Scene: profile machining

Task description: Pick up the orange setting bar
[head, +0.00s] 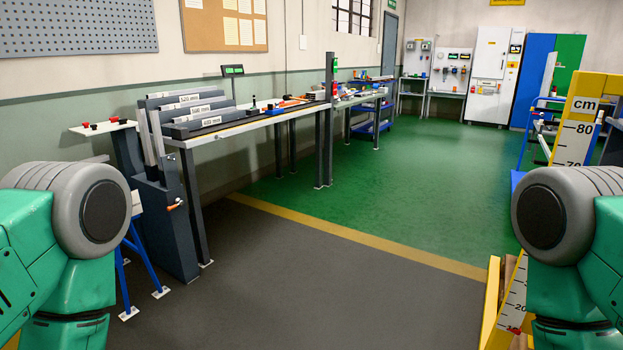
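A thin orange bar-like thing (289,103) lies on the long workbench (228,129) in the left half of the head view. It is small and far off, so I cannot tell for sure that it is the setting bar. Small dark parts lie around it. Only upper parts of my two green and grey arms show at the left and right edges.
Grey labelled racks (190,110) stand at the bench's near end, beside a dark machine post with an orange handle (176,205). A yellow centimetre scale (583,107) stands at right. A yellow floor line (350,236) crosses the open floor. A dark post (328,150) rises beside the bench.

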